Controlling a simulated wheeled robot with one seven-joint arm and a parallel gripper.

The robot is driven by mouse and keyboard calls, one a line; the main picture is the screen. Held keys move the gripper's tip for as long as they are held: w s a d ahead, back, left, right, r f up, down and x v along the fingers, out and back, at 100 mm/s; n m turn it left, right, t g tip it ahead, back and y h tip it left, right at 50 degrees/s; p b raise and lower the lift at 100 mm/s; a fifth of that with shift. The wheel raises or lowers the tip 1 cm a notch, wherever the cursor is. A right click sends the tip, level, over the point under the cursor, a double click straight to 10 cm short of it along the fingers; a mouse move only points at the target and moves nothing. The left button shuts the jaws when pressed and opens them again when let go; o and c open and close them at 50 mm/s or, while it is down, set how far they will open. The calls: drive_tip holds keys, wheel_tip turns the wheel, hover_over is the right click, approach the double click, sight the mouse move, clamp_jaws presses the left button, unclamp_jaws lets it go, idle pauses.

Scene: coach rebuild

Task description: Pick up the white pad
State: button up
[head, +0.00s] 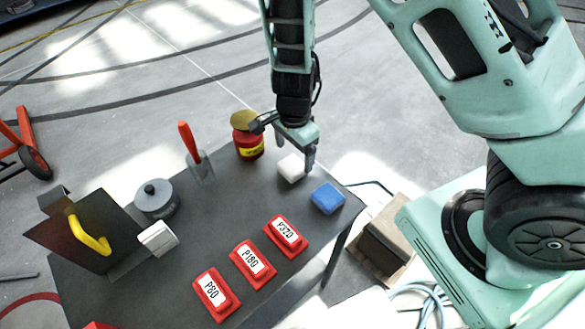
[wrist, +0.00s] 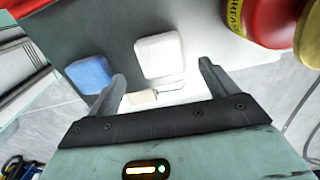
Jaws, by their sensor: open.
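The white pad (head: 291,168) lies on the dark table near its far right edge, in front of my gripper (head: 287,150). In the wrist view the white pad (wrist: 159,56) lies just beyond and between the two fingertips of my gripper (wrist: 162,82). The fingers are spread apart with nothing between them. In the head view one finger partly covers the pad's right side. I cannot tell the exact height of the fingertips above the table.
A blue pad (head: 328,198) lies close to the right of the white one. A red grease tin (head: 248,146) stands to the left. Red blocks labelled P320 (head: 286,234), P180 (head: 253,264) and P80 (head: 216,294) lie nearer.

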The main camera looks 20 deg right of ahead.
sight(292, 164)
drive_tip(key=f, duration=0.5)
drive_tip(key=shift+w+a+b, duration=0.1)
drive_tip(key=shift+a+b, duration=0.1)
drive_tip(key=shift+b, duration=0.1)
drive_tip(key=c, duration=1)
drive_tip(key=shift+c, duration=0.2)
drive_tip(key=shift+r, duration=0.1)
